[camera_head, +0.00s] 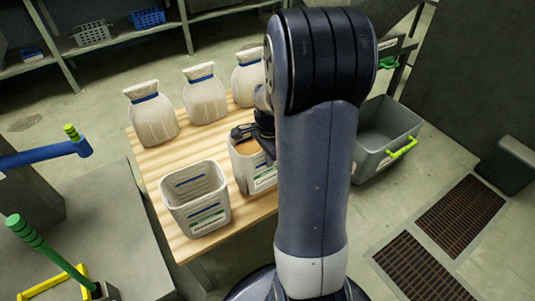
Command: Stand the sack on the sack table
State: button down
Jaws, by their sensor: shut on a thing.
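Three pale tied sacks with blue bands, left (152,117), middle (206,99) and right (245,83), stand upright along the far side of a wooden table (163,160). The right one is partly behind my arm. On the near side, an open-topped, pale, sack-like container (252,178) with a label and brown contents stands upright or just above the table; its contact is unclear. My gripper (254,140) is at its top edge and appears shut on it; my arm hides its right part. An empty open-topped container (196,215) with blue and green markings stands to its left.
A grey bin (375,155) with a yellow-green handle stands right of the table. A blue bar (45,155) and green post (45,248) are at left. Floor grates (460,215) lie at right.

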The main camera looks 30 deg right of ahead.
aim_at(269, 175)
jog(key=shift+f+b, duration=0.6)
jog(key=shift+f, duration=1.4)
jog(key=c, duration=2.1)
grip_release()
jog(key=shift+f, duration=0.15)
jog(key=o, duration=0.5)
jog(key=r+p, duration=0.3)
jog(key=r, duration=0.9)
jog(key=shift+s+r+p, duration=0.2)
jog(key=shift+p, duration=0.1)
